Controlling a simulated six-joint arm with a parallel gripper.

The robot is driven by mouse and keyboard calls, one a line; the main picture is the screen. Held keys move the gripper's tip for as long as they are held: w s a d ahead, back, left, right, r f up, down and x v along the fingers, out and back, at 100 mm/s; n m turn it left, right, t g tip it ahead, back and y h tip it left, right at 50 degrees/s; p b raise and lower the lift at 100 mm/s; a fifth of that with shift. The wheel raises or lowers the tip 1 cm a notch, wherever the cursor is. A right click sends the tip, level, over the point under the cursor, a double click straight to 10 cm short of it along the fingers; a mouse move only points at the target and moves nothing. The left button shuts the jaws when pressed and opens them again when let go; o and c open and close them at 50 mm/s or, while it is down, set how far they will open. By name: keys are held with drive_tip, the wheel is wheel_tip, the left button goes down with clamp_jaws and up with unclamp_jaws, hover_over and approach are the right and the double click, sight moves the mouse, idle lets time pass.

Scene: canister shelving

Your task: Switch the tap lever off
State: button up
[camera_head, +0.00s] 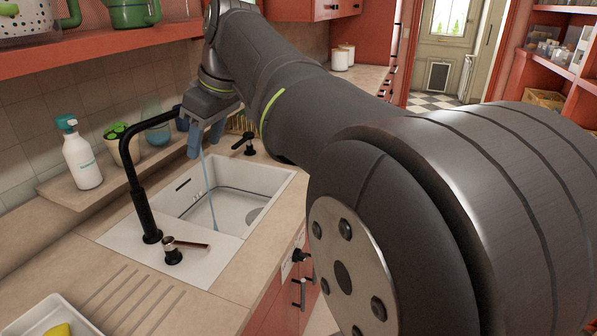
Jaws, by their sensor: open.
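The black tap (137,190) stands on the near left part of the white sink, its spout reaching over the basin. The tap lever (188,243) sits on a separate black base in front of the tap, its thin brown handle pointing right. A bluish stream of water (209,190) falls into the sink basin (240,205). My gripper (205,140) is open, pointing down behind the end of the spout, well above and away from the lever. The spout end is partly hard to make out against my fingers.
A white bottle (83,160) with a teal top, a potted plant (125,146) and a bluish glass bottle (155,125) stand along the wall. A small black fixture (249,147) stands behind the basin. The ribbed counter (135,297) nearest the lever is clear. A white tray (30,322) lies lower left.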

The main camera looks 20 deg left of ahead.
drive_tip(key=shift+s+a+f, duration=0.15)
drive_tip(key=shift+f, duration=0.2)
drive_tip(key=c, duration=0.3)
drive_tip(key=f, duration=0.1)
drive_tip(key=f+n+h, duration=0.1)
drive_tip(key=s+a+f, duration=0.1)
drive_tip(key=shift+f+n+t, duration=0.3)
drive_tip(key=shift+f+n, duration=0.05)
drive_tip(key=shift+n, duration=0.05)
clamp_jaws()
drive_tip(key=s+a+f+n+t, duration=0.2)
drive_tip(key=s+f+n+t, duration=0.2)
drive_tip(key=f+n, duration=0.5)
drive_tip(key=s+a+f+n+t+h, duration=0.1)
drive_tip(key=s+a+f+n+t, duration=0.2)
drive_tip(key=s+f+n, duration=0.5)
drive_tip(key=shift+s+f+n+t, duration=0.2)
drive_tip(key=shift+f+n+t, duration=0.4)
drive_tip(key=shift+f+n, duration=0.5)
drive_tip(key=shift+a, duration=0.1)
